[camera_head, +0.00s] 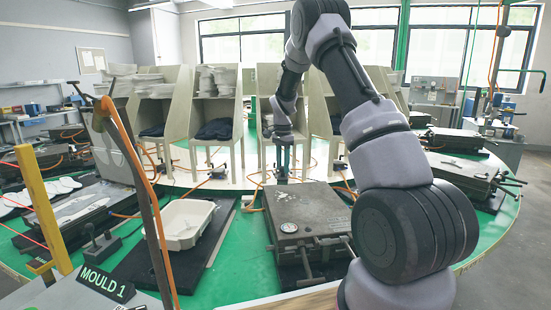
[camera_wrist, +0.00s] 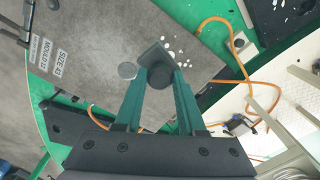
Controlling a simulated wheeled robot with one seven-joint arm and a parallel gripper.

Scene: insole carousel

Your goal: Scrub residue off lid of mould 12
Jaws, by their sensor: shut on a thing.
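In the wrist view a broad grey mould lid (camera_wrist: 95,45) fills the upper left, with white labels (camera_wrist: 48,52) reading a size and a mould number, the digits hard to read. White residue specks (camera_wrist: 186,62) lie on it near a small round grey disc (camera_wrist: 127,71). My gripper (camera_wrist: 160,84) has teal fingers shut on a dark scrubbing block (camera_wrist: 152,54), which is over the lid beside the specks; contact cannot be told. In the head view my gripper (camera_head: 282,172) points down behind a closed grey mould (camera_head: 318,208) with a round dial on its lid.
Orange hoses (camera_wrist: 232,40) run near the lid. Beige booths (camera_head: 215,120) stand behind; a post and a MOULD 1 sign (camera_head: 107,284) are at front left.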

